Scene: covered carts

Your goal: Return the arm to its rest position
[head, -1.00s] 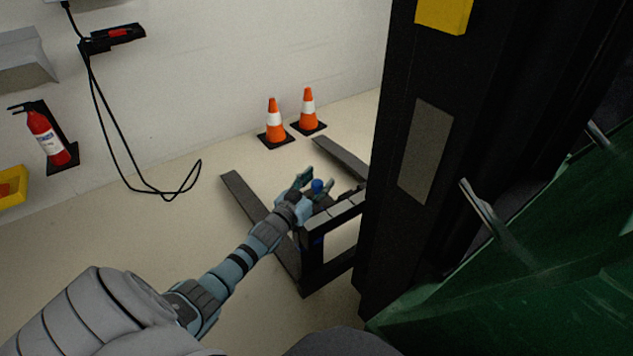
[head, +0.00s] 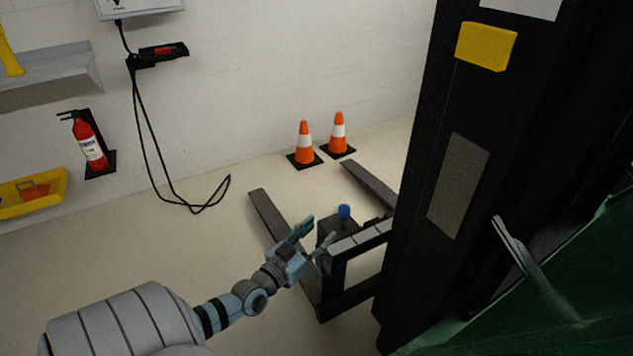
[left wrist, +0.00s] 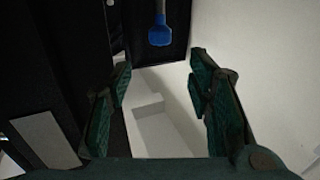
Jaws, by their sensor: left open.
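My left gripper (head: 314,238) is open and empty in the head view, with my left arm reaching in from the lower left. It is beside the forklift carriage, just left of and nearer than a blue knob (head: 344,211) on a dark box (head: 338,228). In the left wrist view the two green-padded fingers (left wrist: 163,100) stand wide apart. The blue knob (left wrist: 160,35) shows beyond them, apart from both fingers. My right gripper is not in view.
A black forklift mast (head: 425,230) stands at right, with forks (head: 268,215) low over the floor. Two orange cones (head: 304,145) stand by the wall. A fire extinguisher (head: 90,143), a hanging cable (head: 150,130) and a yellow bin (head: 35,200) are at left. Green sheeting (head: 560,300) covers the lower right.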

